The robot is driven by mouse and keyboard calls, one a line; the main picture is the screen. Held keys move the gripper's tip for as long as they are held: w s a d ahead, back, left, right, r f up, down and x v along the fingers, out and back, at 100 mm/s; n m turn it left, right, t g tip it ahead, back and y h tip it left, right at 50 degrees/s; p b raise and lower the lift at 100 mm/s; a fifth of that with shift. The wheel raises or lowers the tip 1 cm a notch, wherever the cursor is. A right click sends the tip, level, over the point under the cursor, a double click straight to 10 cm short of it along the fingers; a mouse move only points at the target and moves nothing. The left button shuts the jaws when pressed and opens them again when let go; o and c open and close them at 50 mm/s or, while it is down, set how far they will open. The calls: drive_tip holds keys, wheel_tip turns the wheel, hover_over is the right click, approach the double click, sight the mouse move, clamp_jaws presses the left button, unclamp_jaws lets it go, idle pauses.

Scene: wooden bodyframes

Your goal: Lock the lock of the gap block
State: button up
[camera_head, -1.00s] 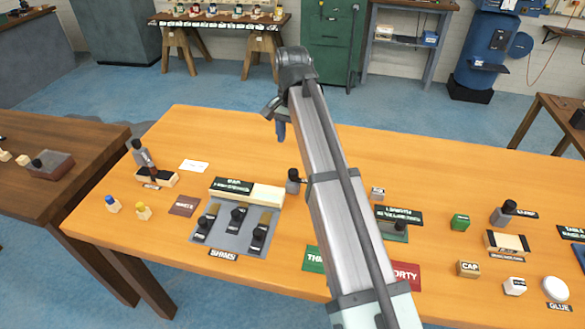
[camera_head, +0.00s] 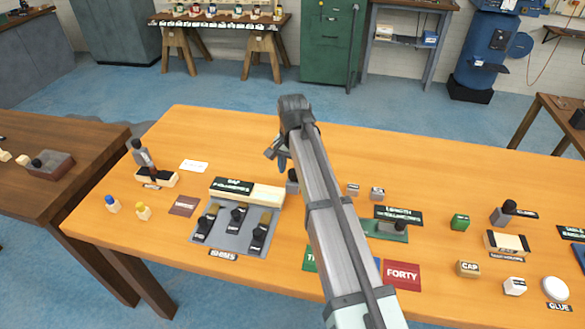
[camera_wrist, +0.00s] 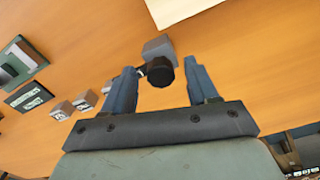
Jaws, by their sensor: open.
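The gap block (camera_head: 262,193) is a long cream bar with a black label, lying on the table left of my arm. At its right end stands a small grey block with a black round knob (camera_head: 293,186), which looks like its lock; my gripper partly hides it. My gripper (camera_head: 283,165) is open and empty, low above the table by this knob. In the wrist view the black knob (camera_wrist: 160,71) and its grey block (camera_wrist: 158,47) show between the two open fingers. The fingers do not visibly touch it. A pale bar, likely the gap block (camera_wrist: 185,8), is at the top edge.
A grey tray (camera_head: 232,240) with several black-knobbed pieces lies in front of the gap block. A green length stand (camera_head: 388,230) and small grey cubes (camera_head: 377,193) are right of my arm. The table's back strip is clear.

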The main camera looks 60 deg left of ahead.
clamp_jaws()
idle(0.5)
